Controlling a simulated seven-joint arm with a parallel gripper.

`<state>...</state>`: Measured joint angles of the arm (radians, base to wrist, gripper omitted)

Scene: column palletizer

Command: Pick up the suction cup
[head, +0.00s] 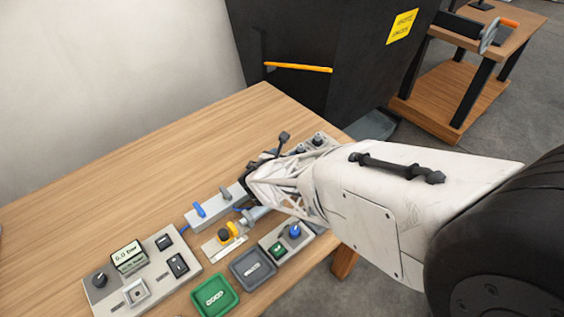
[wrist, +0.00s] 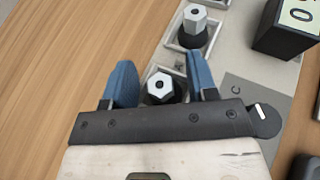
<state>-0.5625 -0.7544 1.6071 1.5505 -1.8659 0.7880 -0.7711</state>
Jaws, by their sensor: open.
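Two suction cups with pale hexagonal fittings and dark bases show in the wrist view. The nearer suction cup (wrist: 160,87) is in a square holder between my gripper's two blue fingers. My gripper (wrist: 160,62) is open, with one finger on each side of this cup and no clear contact. The lower part of its base is hidden behind the gripper's dark bar. The farther suction cup (wrist: 194,24) is in another square holder beyond the fingertips. In the head view my arm covers most of the gripper and the cups around it.
On the wooden table (head: 120,190) are a control box with a "0.0 bar" display (head: 128,257), a green tray (head: 214,296), a grey tray (head: 253,269) and a blue-levered block (head: 198,208). A dark cabinet (head: 310,45) stands behind. The table's left side is clear.

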